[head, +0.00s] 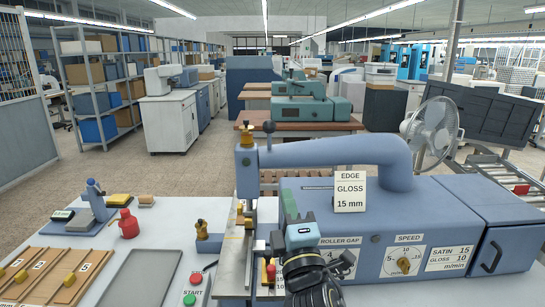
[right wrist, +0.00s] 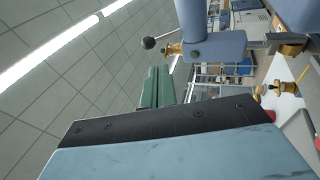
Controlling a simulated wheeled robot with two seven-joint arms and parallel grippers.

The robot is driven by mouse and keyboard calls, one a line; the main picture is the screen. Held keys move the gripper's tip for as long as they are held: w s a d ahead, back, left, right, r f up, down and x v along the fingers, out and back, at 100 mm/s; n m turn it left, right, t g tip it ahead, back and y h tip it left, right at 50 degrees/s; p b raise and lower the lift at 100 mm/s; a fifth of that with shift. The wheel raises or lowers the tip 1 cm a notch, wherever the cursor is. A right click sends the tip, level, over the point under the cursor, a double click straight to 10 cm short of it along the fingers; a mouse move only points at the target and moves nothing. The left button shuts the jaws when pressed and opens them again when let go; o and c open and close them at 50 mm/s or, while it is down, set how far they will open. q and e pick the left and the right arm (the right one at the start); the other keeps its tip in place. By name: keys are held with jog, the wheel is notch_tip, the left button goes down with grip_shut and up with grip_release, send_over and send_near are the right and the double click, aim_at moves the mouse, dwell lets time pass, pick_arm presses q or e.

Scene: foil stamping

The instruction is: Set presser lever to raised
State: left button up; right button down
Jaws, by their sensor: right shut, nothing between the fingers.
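The foil stamping machine's blue arm (head: 340,152) ends at the left in a press head (head: 246,175). A lever with a black ball knob (head: 269,127) stands nearly upright beside the head, near a brass knob (head: 246,140). In the right wrist view the ball (right wrist: 148,43) shows near the brass knob (right wrist: 174,50) and head (right wrist: 212,47). My right gripper (head: 287,196) is shut and empty, below the machine arm and to the right of the head, apart from the lever. Its blue body (right wrist: 180,152) fills the wrist view's lower part. My left gripper is out of view.
An EDGE GLOSS card (head: 350,193) stands on the machine front. The speed dial (head: 404,265) is at right. The space above the machine arm looks clear.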

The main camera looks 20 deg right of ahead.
jog(key=shift+s+a+r+n+t, duration=0.1)
jog(key=shift+a+r+n+t, duration=0.15)
jog(key=shift+r, duration=0.3)
jog(key=shift+a+r+n+t, duration=0.15)
jog(key=shift+r+n, duration=0.2)
jog(key=shift+r, duration=0.2)
jog(key=shift+d, duration=0.1)
jog(key=p, duration=0.3)
send_near(270, 131)
jog(key=x, duration=0.7)
